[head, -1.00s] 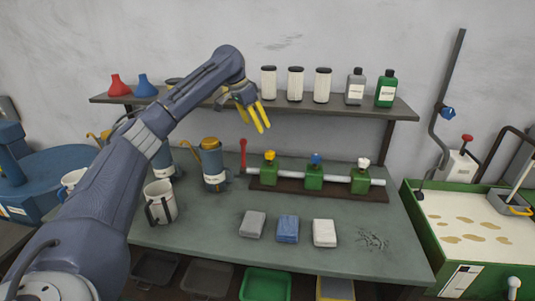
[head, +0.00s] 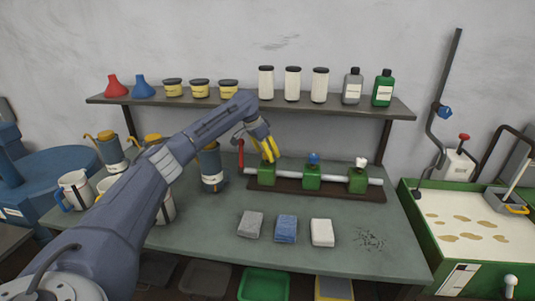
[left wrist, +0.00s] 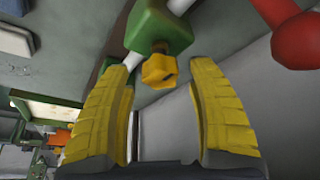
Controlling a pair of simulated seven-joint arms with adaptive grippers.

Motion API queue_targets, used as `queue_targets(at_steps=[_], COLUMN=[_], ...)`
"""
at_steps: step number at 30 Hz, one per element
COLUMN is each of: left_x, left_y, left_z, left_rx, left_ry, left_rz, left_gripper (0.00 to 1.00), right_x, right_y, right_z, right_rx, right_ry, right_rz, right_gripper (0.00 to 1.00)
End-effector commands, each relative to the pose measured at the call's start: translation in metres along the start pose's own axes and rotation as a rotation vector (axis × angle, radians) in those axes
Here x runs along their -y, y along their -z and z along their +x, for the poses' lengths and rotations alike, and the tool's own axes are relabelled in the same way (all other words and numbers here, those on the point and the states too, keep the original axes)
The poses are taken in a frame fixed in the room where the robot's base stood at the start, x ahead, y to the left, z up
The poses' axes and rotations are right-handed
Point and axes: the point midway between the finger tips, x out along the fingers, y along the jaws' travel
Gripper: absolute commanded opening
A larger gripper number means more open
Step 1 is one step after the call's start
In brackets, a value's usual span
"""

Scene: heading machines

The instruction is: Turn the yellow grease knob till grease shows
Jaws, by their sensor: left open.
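The yellow grease knob (left wrist: 158,71) sits on top of a green block (left wrist: 160,28) on a grey pipe. In the left wrist view it lies between the tips of my left gripper's yellow fingers, with a gap on each side. In the head view my left gripper (head: 268,150) points down over the leftmost green block (head: 267,175) and hides most of the knob. The gripper is open and not closed on anything. Blue (head: 314,158) and white (head: 360,162) knobs top the other two blocks. I see no grease clearly. My right gripper is out of view.
A red lever (head: 241,154) stands just left of the block, and a shelf (head: 340,110) with jars and bottles is above and behind. A blue-grey can (head: 211,170) stands left. Grey, blue and white cloths (head: 286,229) lie in front.

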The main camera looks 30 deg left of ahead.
Motion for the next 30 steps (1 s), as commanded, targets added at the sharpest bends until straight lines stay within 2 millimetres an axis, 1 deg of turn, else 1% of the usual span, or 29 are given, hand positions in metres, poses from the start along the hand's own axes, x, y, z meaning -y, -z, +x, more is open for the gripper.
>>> queue_targets(at_steps=[4, 14, 27, 29, 30], left_x=[0.0003, 0.0004, -0.0002, -0.0004, -0.0006], left_y=[-0.0003, -0.0003, 0.0002, 0.0004, 0.0005], left_z=[0.0050, 0.0059, 0.0058, 0.0058, 0.0058], left_rx=[0.001, 0.000, 0.000, -0.001, -0.001], left_ry=[0.000, 0.001, 0.000, 0.000, -0.001], left_rz=[0.000, 0.000, 0.000, 0.001, 0.001], left_gripper=[0.58, 0.59, 0.08, 0.01, 0.00], right_x=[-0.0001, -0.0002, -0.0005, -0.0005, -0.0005], right_y=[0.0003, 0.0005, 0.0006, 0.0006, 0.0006], right_z=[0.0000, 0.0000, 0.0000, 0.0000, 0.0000], right_rx=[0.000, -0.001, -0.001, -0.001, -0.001], right_ry=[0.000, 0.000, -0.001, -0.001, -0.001], right_rz=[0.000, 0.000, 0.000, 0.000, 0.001], right_gripper=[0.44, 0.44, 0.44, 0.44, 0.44])
